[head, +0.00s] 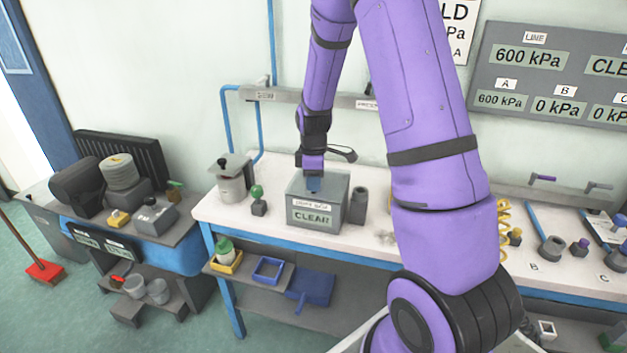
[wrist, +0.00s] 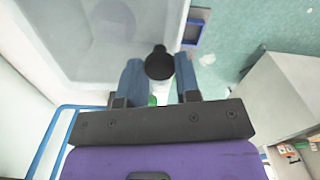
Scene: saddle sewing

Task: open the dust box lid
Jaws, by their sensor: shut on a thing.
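The dust box (head: 333,217) is a grey box with a label and a CLEAR display on its front, standing on the white workbench. Its grey top looks level in the head view, and I cannot tell any small gap at the lid. My gripper (head: 314,187) points down at the top of the box. In the wrist view my gripper (wrist: 161,80) has its two blue fingers on either side of a dark round knob (wrist: 159,62), shut on it. The fingers hide part of the knob, and its joint with the lid is not clear.
A grey canister (head: 232,185) and a green-knobbed piece (head: 258,203) stand left of the box. A dark cylinder (head: 357,206) stands close at its right. A pipe rail (head: 285,96) runs along the wall behind.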

